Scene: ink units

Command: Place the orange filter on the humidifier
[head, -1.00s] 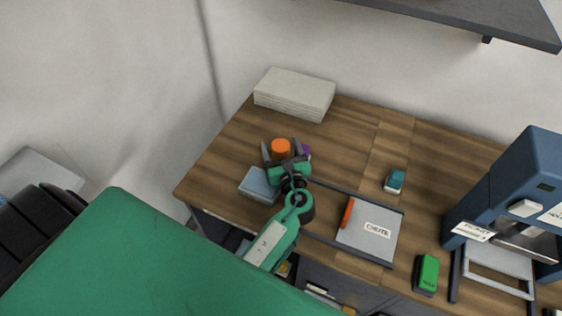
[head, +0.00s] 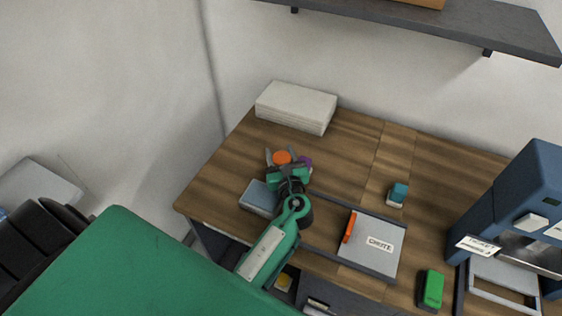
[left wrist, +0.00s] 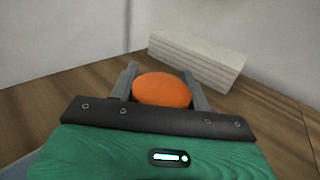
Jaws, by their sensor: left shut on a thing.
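An orange rounded piece (head: 282,157), which I take for the orange filter, is between the fingers of my left gripper (head: 284,158). In the left wrist view the orange piece (left wrist: 162,90) sits between the two grey fingers, which are shut on it. The head view shows mostly its top; its lower part is hidden by the gripper. I cannot tell whether it touches the table. No thing is clearly recognisable as the humidifier; a small teal and white block (head: 398,194) stands on the table to the right. My right gripper is not in view.
A purple thing (head: 305,162) is close to the right of the left gripper. A blue-grey box (head: 257,197) is just left of it. A white stack (head: 297,107) stands behind. A grey tray (head: 375,250) and a green block (head: 431,289) lie right. The table middle is clear.

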